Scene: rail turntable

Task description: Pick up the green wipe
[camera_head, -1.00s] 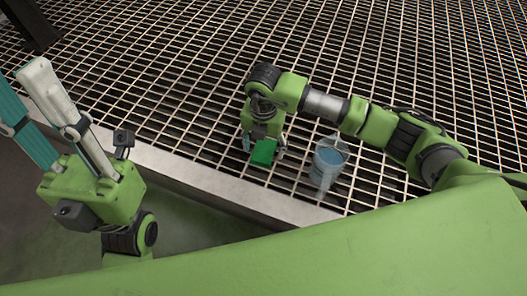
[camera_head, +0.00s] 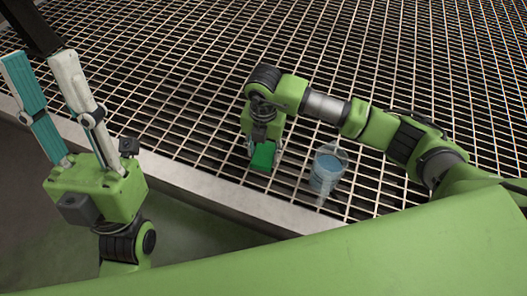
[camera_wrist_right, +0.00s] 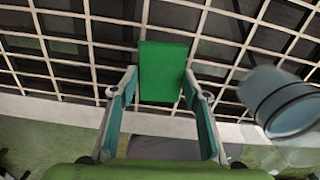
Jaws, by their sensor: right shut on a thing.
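The green wipe (camera_head: 262,156) is a bright green rectangular piece, seen just above the metal grating. In the right wrist view the wipe (camera_wrist_right: 163,72) lies between the two fingertips of my right gripper (camera_wrist_right: 163,85), which is shut on it. In the head view my right gripper (camera_head: 263,150) points down, with the wipe at its tips. Whether the wipe touches the grating is hard to tell. My left gripper (camera_head: 38,62) is at the left, fingers up and spread apart, empty and far from the wipe.
A pale metal edge (camera_head: 215,195) borders the grating. Open grating lies beyond.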

